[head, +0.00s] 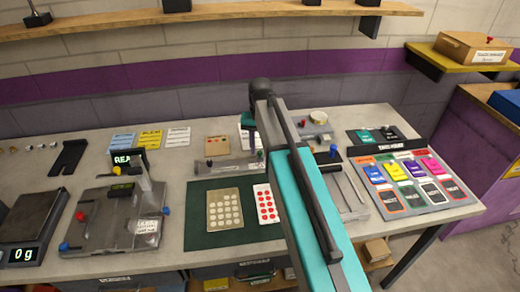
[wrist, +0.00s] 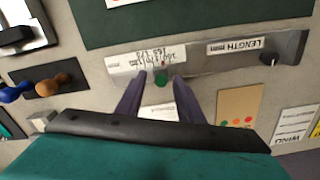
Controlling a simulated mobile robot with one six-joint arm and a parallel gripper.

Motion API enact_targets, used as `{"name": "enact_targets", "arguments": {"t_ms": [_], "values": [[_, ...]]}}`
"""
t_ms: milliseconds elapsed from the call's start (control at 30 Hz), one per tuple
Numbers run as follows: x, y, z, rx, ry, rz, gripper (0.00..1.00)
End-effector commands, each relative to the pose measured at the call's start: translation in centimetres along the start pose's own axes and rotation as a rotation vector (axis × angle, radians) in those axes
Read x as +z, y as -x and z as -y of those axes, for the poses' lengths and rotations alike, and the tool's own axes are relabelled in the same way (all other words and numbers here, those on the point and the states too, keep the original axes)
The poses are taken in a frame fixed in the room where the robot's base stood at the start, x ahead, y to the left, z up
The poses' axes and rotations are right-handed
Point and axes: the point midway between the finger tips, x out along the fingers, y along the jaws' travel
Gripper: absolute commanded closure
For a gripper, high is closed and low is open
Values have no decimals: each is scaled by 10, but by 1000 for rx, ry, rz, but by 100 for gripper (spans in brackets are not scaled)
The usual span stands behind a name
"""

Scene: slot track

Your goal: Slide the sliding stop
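The long grey slot track (wrist: 215,62) lies across the wrist view, with a LENGTH label (wrist: 235,46) towards its right end. It also shows in the head view (head: 228,169), behind the dark green mat and partly hidden by my arm. A green knob (wrist: 161,81), apparently on the sliding stop, sits at the track's edge beside a white printed label. A dark knob (wrist: 268,60) is near the track's right end. My gripper (wrist: 158,79) is open, with its fingertips on either side of the green knob. I cannot tell whether they touch it.
The dark green mat (head: 200,239) carries a beige pad and a red-dotted card. A grey fixture (head: 100,238) and a scale (head: 22,254) stand at left. A board with several coloured cards (head: 450,193) lies at right. A beige panel (wrist: 240,105) is near the track.

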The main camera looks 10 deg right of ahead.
Motion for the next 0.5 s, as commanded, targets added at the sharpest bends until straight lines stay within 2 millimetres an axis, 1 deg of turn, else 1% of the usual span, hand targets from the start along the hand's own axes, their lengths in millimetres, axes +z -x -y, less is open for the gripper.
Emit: {"name": "enact_targets", "arguments": {"t_ms": [300, 500], "values": [[0, 1, -2, 0, -2, 1, 66], [0, 9, -1, 0, -2, 1, 66]]}}
